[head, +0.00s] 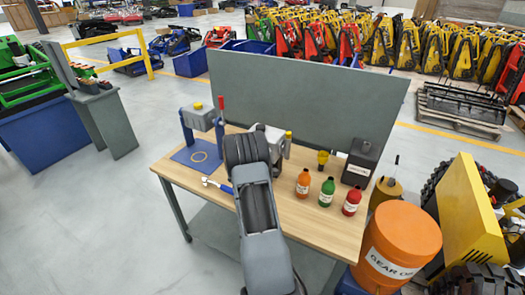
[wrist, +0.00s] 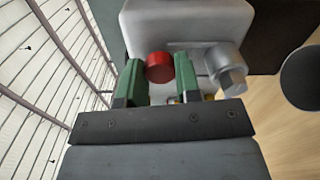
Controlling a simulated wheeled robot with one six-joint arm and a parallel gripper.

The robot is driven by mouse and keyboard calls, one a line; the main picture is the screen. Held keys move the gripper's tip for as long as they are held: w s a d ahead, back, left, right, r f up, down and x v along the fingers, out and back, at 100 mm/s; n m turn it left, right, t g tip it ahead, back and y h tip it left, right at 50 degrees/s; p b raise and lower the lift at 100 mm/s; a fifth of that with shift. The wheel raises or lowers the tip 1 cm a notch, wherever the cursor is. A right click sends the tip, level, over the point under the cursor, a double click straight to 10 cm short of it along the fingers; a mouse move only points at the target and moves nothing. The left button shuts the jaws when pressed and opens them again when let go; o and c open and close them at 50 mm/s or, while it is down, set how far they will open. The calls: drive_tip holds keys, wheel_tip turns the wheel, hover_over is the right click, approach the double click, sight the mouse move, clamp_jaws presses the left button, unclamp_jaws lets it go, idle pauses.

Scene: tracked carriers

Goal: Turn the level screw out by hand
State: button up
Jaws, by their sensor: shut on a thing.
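In the wrist view, a round red knob (wrist: 159,67), which I take to be the level screw, sits on the front of a light grey housing (wrist: 185,20). My gripper (wrist: 160,80) has its green fingers on either side of the knob and is shut on it. A hex-headed metal fitting (wrist: 233,80) sticks out of the housing to the right of the fingers. In the head view, part of the grey housing (head: 279,143) shows on the workbench behind my arm. My arm hides the gripper and the screw there.
A grey panel (head: 310,95) stands behind. An orange bucket (head: 400,238) stands right of the bench.

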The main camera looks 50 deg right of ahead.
drive_tip(key=shift+r+n+p, duration=0.25)
drive_tip(key=shift+n+p, duration=0.8)
drive_tip(key=shift+n, duration=0.05)
drive_tip(key=shift+n+p, duration=0.55)
drive_tip(key=shift+n, duration=0.25)
drive_tip(key=n, duration=0.3)
drive_tip(key=shift+f+p, duration=0.2)
drive_tip(key=shift+p, duration=0.2)
drive_tip(key=shift+n, duration=1.4)
drive_tip(key=o, duration=0.8)
drive_tip(key=shift+f, duration=0.1)
